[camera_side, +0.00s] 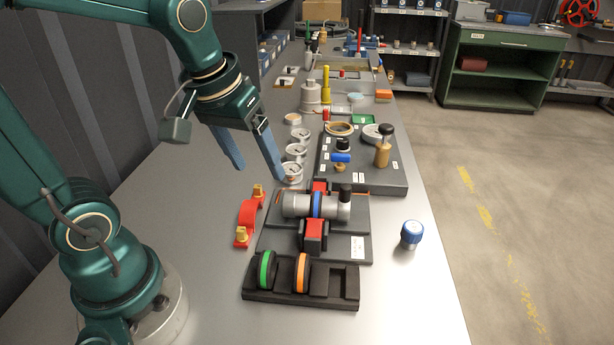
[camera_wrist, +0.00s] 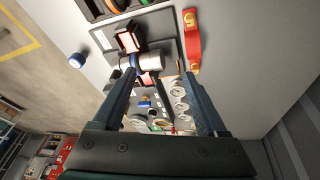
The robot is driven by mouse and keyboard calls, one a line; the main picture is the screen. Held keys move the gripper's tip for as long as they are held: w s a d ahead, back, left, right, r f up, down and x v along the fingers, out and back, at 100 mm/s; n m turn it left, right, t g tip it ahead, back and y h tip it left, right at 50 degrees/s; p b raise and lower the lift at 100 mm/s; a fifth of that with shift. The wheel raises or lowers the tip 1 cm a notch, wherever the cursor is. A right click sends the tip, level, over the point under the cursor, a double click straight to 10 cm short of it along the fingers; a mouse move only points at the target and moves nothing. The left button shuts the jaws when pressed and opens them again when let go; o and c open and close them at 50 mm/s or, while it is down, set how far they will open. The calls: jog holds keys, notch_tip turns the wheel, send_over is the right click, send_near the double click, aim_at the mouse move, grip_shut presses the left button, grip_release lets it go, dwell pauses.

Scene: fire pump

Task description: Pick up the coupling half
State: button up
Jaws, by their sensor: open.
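The disc-shaped parts that look like coupling halves stand on edge in a black rack (camera_side: 330,301): a green-rimmed disc (camera_side: 266,269) at left and an orange-rimmed disc (camera_side: 301,273) in the middle. The rack's right slot is empty. A blue-banded part (camera_side: 317,204) sits between grey cylinders on the grey pump base (camera_side: 345,247). I cannot tell which of these is the coupling half meant. My gripper (camera_side: 259,172) is open and empty, above the table behind and left of the pump base. In the wrist view its fingers (camera_wrist: 160,75) spread apart, with a grey cylinder (camera_wrist: 153,60) beyond them.
A red bracket with brass ends (camera_side: 248,217) lies left of the pump base. A blue-capped knob (camera_side: 411,234) stands at right. Several white gauges (camera_side: 295,152) and a dark fixture board (camera_side: 385,178) lie behind. The front left table is clear.

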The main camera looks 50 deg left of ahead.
aim_at(249, 205)
jog(key=a+f+n+g, duration=0.1)
jog(key=a+f, duration=0.1)
jog(key=w+a+f+n+g, duration=0.1)
jog(key=a+f, duration=0.2)
jog(key=w+a+f+n+g, duration=0.1)
jog(key=a+f+n, duration=0.1)
jog(key=f, duration=0.1)
jog(key=shift+a+g+h, duration=0.15)
jog(key=shift+g+h, duration=0.25)
jog(key=shift+s+a+f, duration=0.1)
jog(key=shift+s+f, duration=0.05)
jog(key=shift+f, duration=2.55)
grip_shut()
